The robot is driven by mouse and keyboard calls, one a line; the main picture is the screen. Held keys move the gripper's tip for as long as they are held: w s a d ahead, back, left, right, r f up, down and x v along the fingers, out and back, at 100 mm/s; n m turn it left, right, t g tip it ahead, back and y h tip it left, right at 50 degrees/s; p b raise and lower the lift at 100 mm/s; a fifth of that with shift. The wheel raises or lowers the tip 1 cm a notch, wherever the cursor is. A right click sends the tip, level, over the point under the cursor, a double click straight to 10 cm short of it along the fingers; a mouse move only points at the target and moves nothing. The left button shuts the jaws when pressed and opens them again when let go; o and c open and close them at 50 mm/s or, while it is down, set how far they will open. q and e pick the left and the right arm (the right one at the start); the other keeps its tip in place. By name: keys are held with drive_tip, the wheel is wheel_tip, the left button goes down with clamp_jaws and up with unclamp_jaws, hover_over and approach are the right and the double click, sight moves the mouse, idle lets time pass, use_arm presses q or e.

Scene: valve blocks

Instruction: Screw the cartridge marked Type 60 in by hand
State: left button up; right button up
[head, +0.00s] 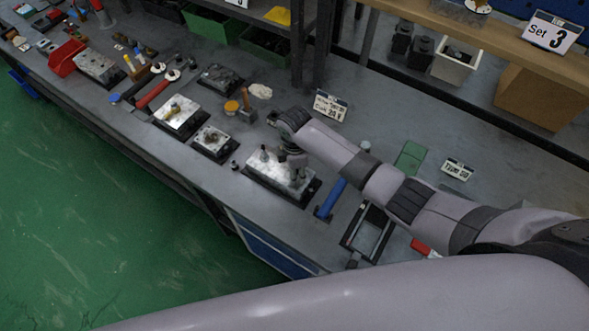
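A small white card (457,169), its blurred text apparently reading Type 60, stands at the right of the bench. A silver valve block (287,184) on a dark base sits mid-bench, with a few small upright parts on its top. My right gripper (288,163) points down over this block, at or very near its top. Its fingers are small, dark and partly hidden by my wrist, so I cannot tell if they hold a cartridge. No cartridge marking is readable. My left gripper is not in view.
Other valve blocks (180,115) stand further left, with a red-handled tool (152,94) nearby. A blue-handled tool (330,198) and a dark frame-like tray (369,232) lie right of the block. A shelf post (298,45) rises behind.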

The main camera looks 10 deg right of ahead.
drive_tip(key=shift+n, duration=0.4)
drive_tip(key=shift+w+d, duration=0.1)
drive_tip(key=shift+c, duration=0.3)
drive_tip(key=shift+r, duration=0.1)
clamp_jaws()
drive_tip(key=m, duration=1)
drive_tip(key=shift+c, duration=0.6)
unclamp_jaws()
drive_tip(key=shift+o, duration=0.9)
